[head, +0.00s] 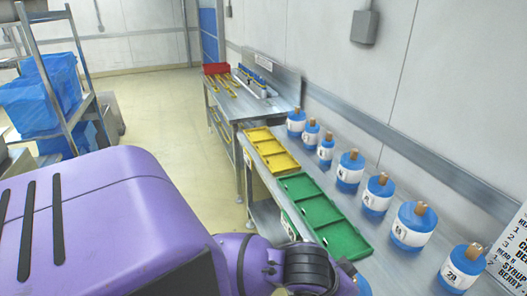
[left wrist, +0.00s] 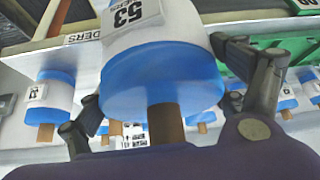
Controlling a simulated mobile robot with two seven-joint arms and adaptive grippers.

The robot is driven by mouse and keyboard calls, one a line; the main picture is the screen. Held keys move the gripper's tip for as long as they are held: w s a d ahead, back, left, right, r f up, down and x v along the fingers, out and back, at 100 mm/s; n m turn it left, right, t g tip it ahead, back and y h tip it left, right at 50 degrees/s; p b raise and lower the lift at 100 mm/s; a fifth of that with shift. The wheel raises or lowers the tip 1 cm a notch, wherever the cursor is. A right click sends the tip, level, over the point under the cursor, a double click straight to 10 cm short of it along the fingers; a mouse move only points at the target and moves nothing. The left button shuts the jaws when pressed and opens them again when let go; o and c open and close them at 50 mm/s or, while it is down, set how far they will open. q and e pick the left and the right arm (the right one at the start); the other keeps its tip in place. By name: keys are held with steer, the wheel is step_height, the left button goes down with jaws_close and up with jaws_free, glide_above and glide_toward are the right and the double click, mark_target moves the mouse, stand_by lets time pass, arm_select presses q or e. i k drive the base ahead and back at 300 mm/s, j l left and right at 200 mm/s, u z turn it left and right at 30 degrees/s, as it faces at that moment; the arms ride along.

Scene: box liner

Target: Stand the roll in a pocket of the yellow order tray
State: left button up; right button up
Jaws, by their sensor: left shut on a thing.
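The yellow order tray (head: 272,150) lies on the bench beyond the green tray, and its visible pockets look empty. In the left wrist view my left gripper (left wrist: 165,85) is shut on a roll (left wrist: 160,70), with a finger on either side. The roll has blue ends, a white wrap with a "53" label, and a brown core sticking out toward the wrist camera. In the head view my purple arm fills the foreground and its dark wrist joint reaches the green tray's near edge. The left fingers are hidden there. My right gripper is out of view.
A green tray (head: 325,220) lies nearer than the yellow one. Several similar blue-and-white rolls (head: 350,172) stand in a row along the wall side. A further table (head: 246,104) holds a red bin (head: 216,69). A rack with blue bags (head: 45,95) stands left; the floor between is clear.

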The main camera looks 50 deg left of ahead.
mark_target(259, 136)
steer(key=j, duration=0.25)
steer(key=j+z, duration=0.5)
steer(key=j, duration=3.9)
